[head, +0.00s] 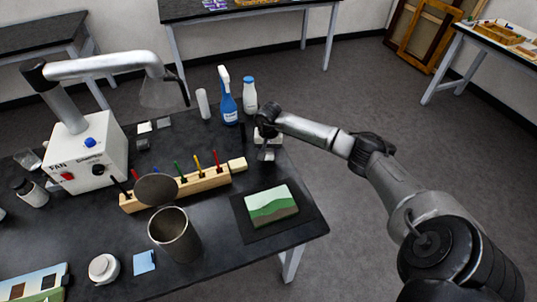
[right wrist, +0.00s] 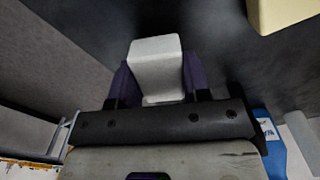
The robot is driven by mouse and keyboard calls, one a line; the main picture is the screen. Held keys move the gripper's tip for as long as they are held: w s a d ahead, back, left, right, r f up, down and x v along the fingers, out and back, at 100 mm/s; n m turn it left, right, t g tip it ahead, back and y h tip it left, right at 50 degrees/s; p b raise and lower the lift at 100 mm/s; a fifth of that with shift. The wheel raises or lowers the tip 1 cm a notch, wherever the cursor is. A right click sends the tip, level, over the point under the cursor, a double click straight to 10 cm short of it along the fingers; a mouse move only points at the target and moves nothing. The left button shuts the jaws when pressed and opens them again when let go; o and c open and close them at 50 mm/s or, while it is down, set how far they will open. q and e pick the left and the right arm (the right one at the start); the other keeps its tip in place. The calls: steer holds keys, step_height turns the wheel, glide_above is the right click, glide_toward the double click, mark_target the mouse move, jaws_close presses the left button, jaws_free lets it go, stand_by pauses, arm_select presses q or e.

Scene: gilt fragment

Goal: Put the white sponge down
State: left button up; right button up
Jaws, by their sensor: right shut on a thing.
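The white sponge (right wrist: 156,62) is a pale block between the dark purple fingers of my right gripper (right wrist: 155,85) in the right wrist view. The gripper is shut on it. In the head view my right gripper (head: 267,146) is over the right back part of the black table (head: 215,253), with a little of the white sponge (head: 267,156) showing under it. I cannot tell whether the sponge touches the table. My left gripper is not in view.
A cream block (head: 237,165) and a wooden rack (head: 205,182) with coloured tools stand left of the gripper. A blue spray bottle (head: 227,106) and a white-blue bottle (head: 250,96) are behind. A landscape painting (head: 271,205) lies in front on a dark mat.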

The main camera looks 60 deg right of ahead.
mark_target(268, 150)
step_height(268, 150, down, 2)
steer(key=shift+a+f, duration=0.1)
steer(key=shift+f, duration=0.1)
steer(key=o, duration=0.4)
steer(key=shift+f, duration=0.1)
steer(key=shift+c, duration=0.2)
steer(key=o, duration=0.5)
steer(key=shift+c, duration=0.2)
steer(key=shift+r, duration=0.3)
step_height(268, 150, up, 12)
steer(key=shift+f+p, duration=0.1)
steer(key=shift+p, duration=0.2)
